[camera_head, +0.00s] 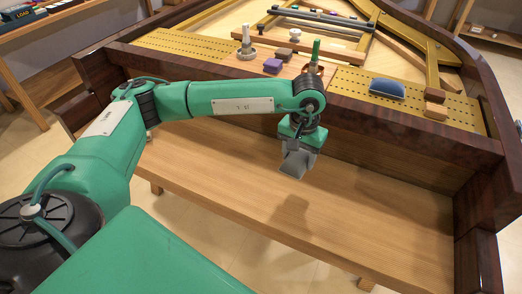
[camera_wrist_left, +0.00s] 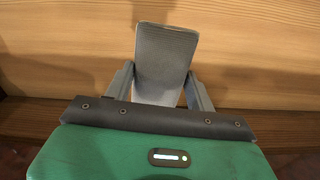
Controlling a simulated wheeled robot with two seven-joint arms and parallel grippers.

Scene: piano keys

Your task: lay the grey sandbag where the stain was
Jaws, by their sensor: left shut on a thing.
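My left gripper (camera_head: 293,163) is shut on the grey sandbag (camera_head: 296,164) and holds it above the bare wooden keybed (camera_head: 345,215), apart from the wood. In the left wrist view the sandbag (camera_wrist_left: 165,60) stands out between the two grey fingers of the gripper (camera_wrist_left: 163,90), its broad face toward the camera. A shadow lies on the keybed to the front of the gripper. I see no clear stain on the visible wood. My right gripper is not in view.
A dark wooden rail runs behind the keybed. The keybed's right part is clear up to the dark side wall (camera_head: 480,200).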

